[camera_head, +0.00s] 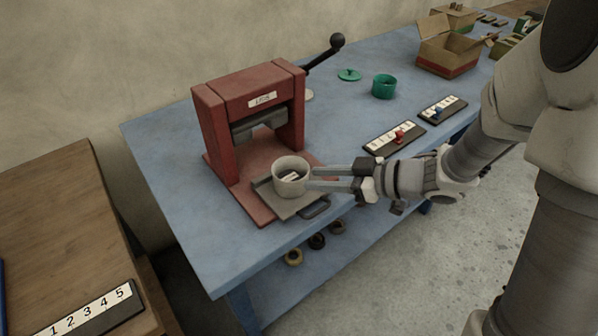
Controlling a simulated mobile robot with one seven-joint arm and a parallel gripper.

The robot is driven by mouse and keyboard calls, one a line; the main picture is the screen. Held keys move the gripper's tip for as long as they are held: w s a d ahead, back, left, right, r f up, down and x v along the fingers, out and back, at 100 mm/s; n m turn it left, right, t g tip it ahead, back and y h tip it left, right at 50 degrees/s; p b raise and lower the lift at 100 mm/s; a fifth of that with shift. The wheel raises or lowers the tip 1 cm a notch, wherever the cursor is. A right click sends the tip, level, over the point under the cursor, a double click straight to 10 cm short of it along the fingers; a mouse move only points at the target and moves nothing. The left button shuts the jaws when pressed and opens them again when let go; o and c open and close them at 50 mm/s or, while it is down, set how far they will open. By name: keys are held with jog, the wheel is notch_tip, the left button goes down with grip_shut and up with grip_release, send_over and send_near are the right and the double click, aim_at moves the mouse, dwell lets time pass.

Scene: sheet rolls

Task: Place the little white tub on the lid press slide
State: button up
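The little white tub (290,185) stands upright on the grey slide plate (262,190) of the red lid press (218,135). A small dark and white item shows inside the tub. The slide is drawn out at the front of the press and has a dark handle (315,209). My gripper (312,178) reaches in from the right, its two fingers apart with a gap between them. The fingertips are at the tub's right side. I cannot tell whether they touch it.
The press lever (337,41) sticks up behind. A green lid (349,75), a green tub (383,87) and an open cardboard box (449,53) stand farther back on the blue table (170,165). Two numbered strips with pegs (394,138) (443,109) lie near its right edge.

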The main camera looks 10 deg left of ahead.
jog(key=w+d+r+m+t+h, duration=0.3)
jog(key=w+d+r+t+h, duration=0.3)
jog(key=d, duration=0.4)
jog(key=s+d+r+m+t+h, duration=0.2)
jog(key=d+r+m+h, duration=0.55)
jog(key=d, duration=0.35)
jog(key=s+a+m+g, duration=0.2)
jog(key=s+m+g, duration=0.3)
jog(key=s, duration=1.4)
jog(key=shift+s+f+g+y+p, duration=0.2)
jog(key=shift+f+g+y+p, duration=0.1)
jog(key=shift+f+g+y, duration=0.1)
jog(key=shift+d+r, duration=0.1)
jog(key=shift+r, duration=0.1)
